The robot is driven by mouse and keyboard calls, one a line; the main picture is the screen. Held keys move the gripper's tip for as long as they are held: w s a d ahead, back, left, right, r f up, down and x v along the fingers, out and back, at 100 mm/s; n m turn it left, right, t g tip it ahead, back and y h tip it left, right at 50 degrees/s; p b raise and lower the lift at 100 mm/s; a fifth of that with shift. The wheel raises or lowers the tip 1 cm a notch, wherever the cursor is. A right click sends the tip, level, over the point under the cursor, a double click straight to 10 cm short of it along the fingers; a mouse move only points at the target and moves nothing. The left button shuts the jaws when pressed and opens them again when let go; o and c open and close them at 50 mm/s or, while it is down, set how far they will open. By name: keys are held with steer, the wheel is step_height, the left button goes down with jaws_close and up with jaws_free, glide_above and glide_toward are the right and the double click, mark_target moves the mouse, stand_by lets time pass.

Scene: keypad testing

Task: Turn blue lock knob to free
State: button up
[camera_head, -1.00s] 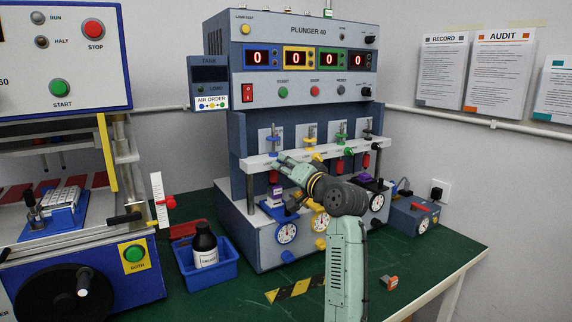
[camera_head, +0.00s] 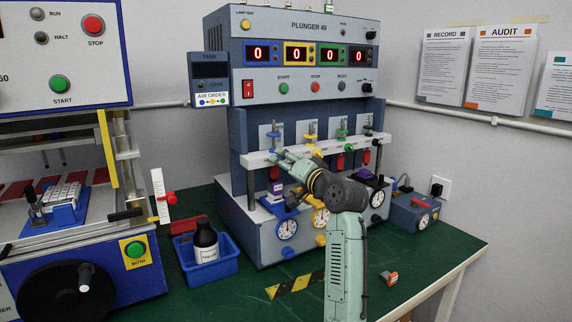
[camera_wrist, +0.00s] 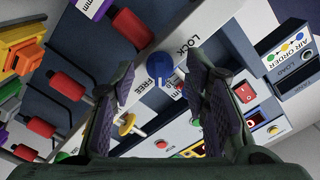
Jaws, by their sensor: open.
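The blue lock knob (camera_wrist: 160,66) is on the white bar (camera_wrist: 136,75) of the plunger machine, with LOCK and FREE printed beside it in the wrist view. I cannot tell for certain which word it points to. In the head view my gripper largely hides it at the bar's left end. My gripper (camera_head: 280,158) is open and close in front of the bar. In the wrist view its two dark padded fingers (camera_wrist: 156,88) stand either side of the knob, which appears beyond the tips and apart from them.
A yellow knob (camera_wrist: 126,124) is farther along the bar, and red cylinders (camera_wrist: 69,85) hang beside it. The plunger machine's upper panel (camera_head: 303,87) is above. A blue bin (camera_head: 207,266) with a dark bottle is at lower left.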

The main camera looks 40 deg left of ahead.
steer(key=shift+d, duration=0.1)
steer(key=v, duration=1.2)
